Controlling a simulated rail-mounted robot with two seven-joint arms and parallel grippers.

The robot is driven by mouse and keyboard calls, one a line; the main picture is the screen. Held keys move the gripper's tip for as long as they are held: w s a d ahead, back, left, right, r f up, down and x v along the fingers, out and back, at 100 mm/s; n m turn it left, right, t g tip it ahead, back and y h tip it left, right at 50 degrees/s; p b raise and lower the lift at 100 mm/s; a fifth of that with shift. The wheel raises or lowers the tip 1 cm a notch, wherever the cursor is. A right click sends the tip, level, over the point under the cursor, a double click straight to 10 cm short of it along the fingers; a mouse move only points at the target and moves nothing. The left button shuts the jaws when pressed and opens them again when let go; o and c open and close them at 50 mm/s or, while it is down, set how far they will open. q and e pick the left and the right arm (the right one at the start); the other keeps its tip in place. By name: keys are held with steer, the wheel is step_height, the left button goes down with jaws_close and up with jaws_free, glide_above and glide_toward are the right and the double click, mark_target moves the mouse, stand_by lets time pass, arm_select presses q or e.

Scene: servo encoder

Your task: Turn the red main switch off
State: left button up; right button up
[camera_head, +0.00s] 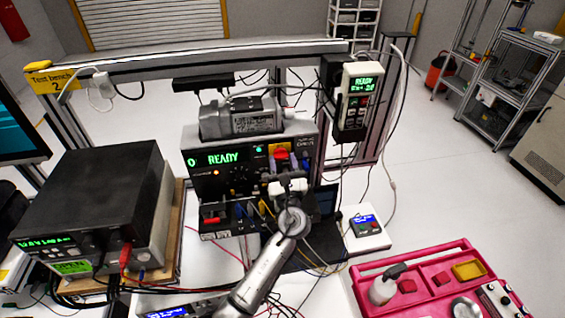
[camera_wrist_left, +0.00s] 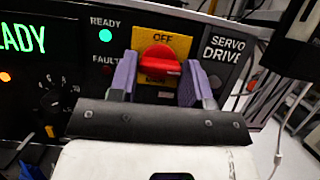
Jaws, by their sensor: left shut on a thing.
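The red main switch (camera_head: 281,154) sits on a yellow plate at the upper right of the black servo drive panel (camera_head: 235,183). In the left wrist view the red switch (camera_wrist_left: 158,60) is in the middle, its handle lying roughly crosswise. The yellow plate (camera_wrist_left: 172,41) reads OFF above the switch; the lower lettering is partly hidden by the handle. My left gripper (camera_head: 287,166) is at the switch, its purple fingers, seen in the left wrist view (camera_wrist_left: 160,82), one on each side, shut on it. My right gripper is not in view.
The panel display (camera_head: 222,158) reads READY, with a green lamp (camera_wrist_left: 105,35) lit. A handheld unit (camera_head: 357,98) hangs to the right. A black power supply (camera_head: 90,205) stands at the left. A pink tray (camera_head: 408,268) lies at the lower right. Cables hang below the panel.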

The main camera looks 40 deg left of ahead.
arm_select(q)
steer(key=shift+f+n+b, duration=0.15)
steer(key=shift+n+b, duration=0.3)
steer(key=shift+n, duration=0.05)
steer(key=n+g+y+b, duration=0.1)
steer(key=n+g+b, duration=0.1)
steer(key=n+b, duration=0.1)
steer(key=n+g+y+b, duration=0.1)
steer(key=n+g+b, duration=0.1)
steer(key=n, duration=0.3)
steer(key=shift+w+d+g+b, duration=0.15)
steer(key=shift+g+b, duration=0.15)
steer(key=shift+b, duration=0.6)
steer(key=n+g+b, duration=0.1)
steer(key=n+b, duration=0.1)
steer(key=n, duration=0.2)
steer(key=shift+g, duration=0.3)
steer(key=n+g+b, duration=0.1)
steer(key=n, duration=0.2)
steer(key=shift+w+r+b, duration=0.1)
steer(key=shift+r+b, duration=0.1)
steer(key=shift+b, duration=0.15)
steer(key=n, duration=0.2)
steer(key=n+g+h+b, duration=0.1)
steer(key=n, duration=0.1)
steer(key=n+h, duration=0.1)
steer(key=n, duration=0.1)
steer(key=shift+r+g, duration=0.25)
steer(key=shift+g, duration=0.15)
steer(key=shift+n, duration=0.3)
